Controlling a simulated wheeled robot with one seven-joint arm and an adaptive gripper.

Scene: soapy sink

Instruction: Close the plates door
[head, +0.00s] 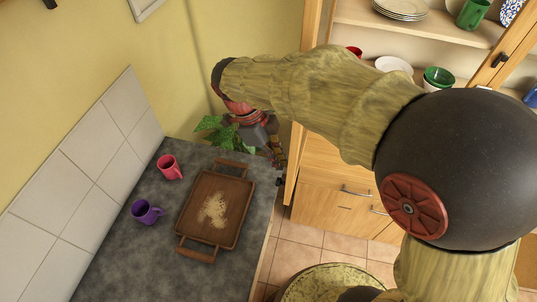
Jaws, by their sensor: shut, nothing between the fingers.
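A light wooden cabinet (338,153) stands at the upper right, with its shelves (420,27) exposed. A stack of white plates (402,9) is on the upper shelf. A wooden door (294,165) stands open at the cabinet's left side, seen nearly edge-on, with a small dark handle (280,182) on its left face. My gripper (279,161) is shut and empty, pointing down just left of this door. I cannot tell whether it touches the door. My arm hides part of the door and shelves.
A grey counter (119,254) at left holds a wooden tray (240,205), a pink mug (170,167) and a purple mug (147,212). A plant (217,130) is close to my gripper. Another door (507,48) stands open at right. Tiled floor (302,240) shows below.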

